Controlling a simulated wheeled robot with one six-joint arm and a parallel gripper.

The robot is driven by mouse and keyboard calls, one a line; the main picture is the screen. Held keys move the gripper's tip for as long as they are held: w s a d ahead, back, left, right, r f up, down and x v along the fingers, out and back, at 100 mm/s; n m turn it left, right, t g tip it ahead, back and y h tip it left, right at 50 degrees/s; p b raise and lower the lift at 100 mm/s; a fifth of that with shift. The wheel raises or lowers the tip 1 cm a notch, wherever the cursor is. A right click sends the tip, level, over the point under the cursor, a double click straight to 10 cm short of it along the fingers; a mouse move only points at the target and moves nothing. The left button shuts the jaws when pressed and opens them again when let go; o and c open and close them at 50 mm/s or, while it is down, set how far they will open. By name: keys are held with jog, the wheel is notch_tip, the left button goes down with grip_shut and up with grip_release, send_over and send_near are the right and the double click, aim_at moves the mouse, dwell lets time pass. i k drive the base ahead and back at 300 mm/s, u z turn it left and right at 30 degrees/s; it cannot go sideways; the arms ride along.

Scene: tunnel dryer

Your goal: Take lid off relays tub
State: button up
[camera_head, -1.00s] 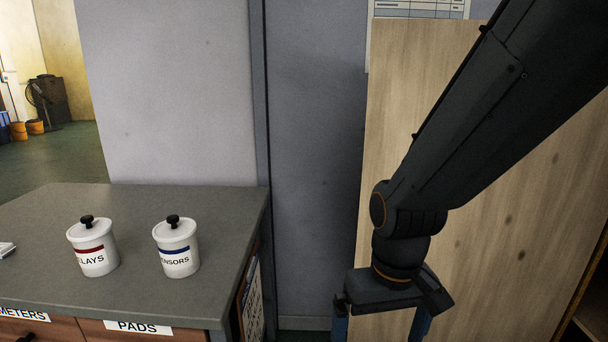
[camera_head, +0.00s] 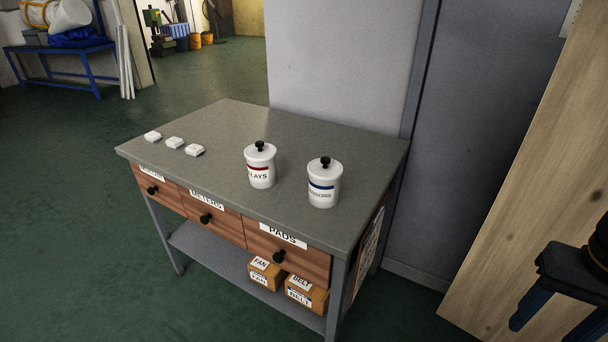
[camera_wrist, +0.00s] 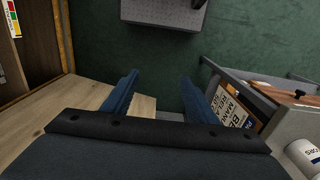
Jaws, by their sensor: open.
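The relays tub (camera_head: 261,171) is a white round tub with a red band and a partly visible label ending in "LAYS". Its white lid (camera_head: 260,151) with a black knob sits on top. It stands upright on the grey top of the workbench (camera_head: 230,122). My gripper (camera_head: 553,322) is at the lower right edge of the head view, to the right of the bench and apart from the tub. In the wrist view my gripper (camera_wrist: 158,95) has its blue fingers spread, with nothing between them. The relays tub does not show in the wrist view.
A similar tub with a blue band (camera_head: 324,187) stands right of the relays tub; part of it shows in the wrist view (camera_wrist: 304,158). Several small white pieces (camera_head: 174,142) lie at the bench's left. Boxes (camera_head: 305,292) sit on the lower shelf. A wooden panel (camera_head: 525,190) stands at right.

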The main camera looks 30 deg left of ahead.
aim_at(260, 151)
jog(key=z, duration=1.85)
jog(key=k, duration=1.5)
jog(key=u, duration=2.3)
